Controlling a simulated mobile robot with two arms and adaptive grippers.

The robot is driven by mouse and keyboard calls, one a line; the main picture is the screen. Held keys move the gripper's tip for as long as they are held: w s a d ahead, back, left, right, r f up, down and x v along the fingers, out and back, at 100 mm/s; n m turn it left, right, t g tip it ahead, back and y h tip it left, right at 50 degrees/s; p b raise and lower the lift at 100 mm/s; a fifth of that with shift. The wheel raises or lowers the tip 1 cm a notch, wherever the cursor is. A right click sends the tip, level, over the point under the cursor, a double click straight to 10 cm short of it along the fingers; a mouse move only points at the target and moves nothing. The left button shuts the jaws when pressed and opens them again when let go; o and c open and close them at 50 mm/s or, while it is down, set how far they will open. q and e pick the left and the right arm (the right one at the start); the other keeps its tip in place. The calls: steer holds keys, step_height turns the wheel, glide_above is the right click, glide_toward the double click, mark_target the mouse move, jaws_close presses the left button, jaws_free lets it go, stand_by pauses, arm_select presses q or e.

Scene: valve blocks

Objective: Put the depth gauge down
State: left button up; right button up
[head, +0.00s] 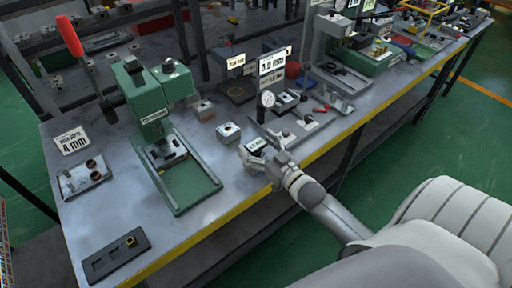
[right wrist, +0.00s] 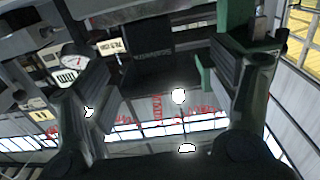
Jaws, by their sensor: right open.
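A gauge with a round white dial (head: 267,98) and a dark stem stands upright at the left end of a grey tray on the bench; it looks like the depth gauge. Its dial also shows in the right wrist view (right wrist: 75,62), outside my fingers on the left. My right gripper (head: 254,152) is open, low over the bench near the front edge, nearer than the gauge. In the right wrist view its fingers (right wrist: 160,80) are wide apart with nothing held between them. A small labelled block (head: 257,144) shows at the fingertips; contact cannot be told. My left gripper is out of view.
A green press (head: 152,105) stands left of my right gripper. A metal block (head: 228,132) sits between them. The grey tray (head: 335,118) holds small parts.

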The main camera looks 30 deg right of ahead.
steer(key=shift+w, duration=0.4)
steer(key=shift+s, duration=0.1)
steer(key=c, duration=1.2)
steer(key=shift+r, duration=0.15)
